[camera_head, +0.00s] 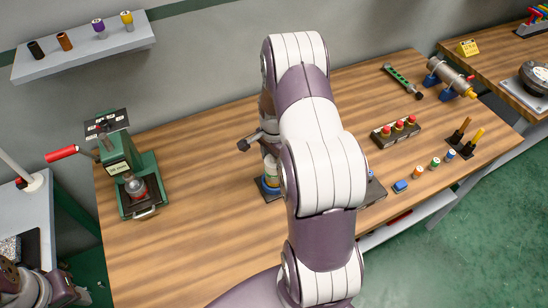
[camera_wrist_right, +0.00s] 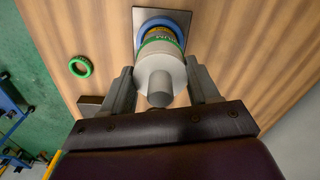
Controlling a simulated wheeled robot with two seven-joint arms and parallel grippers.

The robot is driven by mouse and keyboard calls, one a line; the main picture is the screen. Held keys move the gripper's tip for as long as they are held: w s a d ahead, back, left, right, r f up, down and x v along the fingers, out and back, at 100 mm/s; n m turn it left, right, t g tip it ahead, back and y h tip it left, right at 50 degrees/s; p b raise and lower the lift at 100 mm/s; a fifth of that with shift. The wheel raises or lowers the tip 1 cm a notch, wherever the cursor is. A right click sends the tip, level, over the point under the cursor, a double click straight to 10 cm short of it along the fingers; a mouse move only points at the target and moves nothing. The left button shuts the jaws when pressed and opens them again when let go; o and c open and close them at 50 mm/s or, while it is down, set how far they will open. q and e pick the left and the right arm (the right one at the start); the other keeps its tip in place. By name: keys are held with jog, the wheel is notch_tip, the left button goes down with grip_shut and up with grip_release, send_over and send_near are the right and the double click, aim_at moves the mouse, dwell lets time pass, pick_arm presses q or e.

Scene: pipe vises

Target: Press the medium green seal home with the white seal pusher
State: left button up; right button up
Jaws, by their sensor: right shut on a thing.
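My right gripper (camera_wrist_right: 162,85) is shut on the white seal pusher (camera_wrist_right: 160,68), one finger on each side. The pusher stands in line over a round holder with a blue ring (camera_wrist_right: 148,22) and a lettered yellow band. A green seal (camera_wrist_right: 158,42) shows as a ring between the pusher and that band; whether it is fully seated is hidden. Another green ring (camera_wrist_right: 80,66) lies loose on the wood to the left. In the head view my right arm hides most of this, but the blue-ringed holder (camera_head: 269,184) shows on its dark base.
A green press (camera_head: 128,170) with a red handle stands at left. A button box (camera_head: 396,129), small coloured pieces (camera_head: 434,162) and a metal cylinder (camera_head: 451,76) are at right. A wall shelf (camera_head: 85,50) is at upper left. The left-centre table is clear.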

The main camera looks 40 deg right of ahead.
notch_tip(320, 180, up, 7)
jog(key=p, duration=0.6)
dwell(0.3)
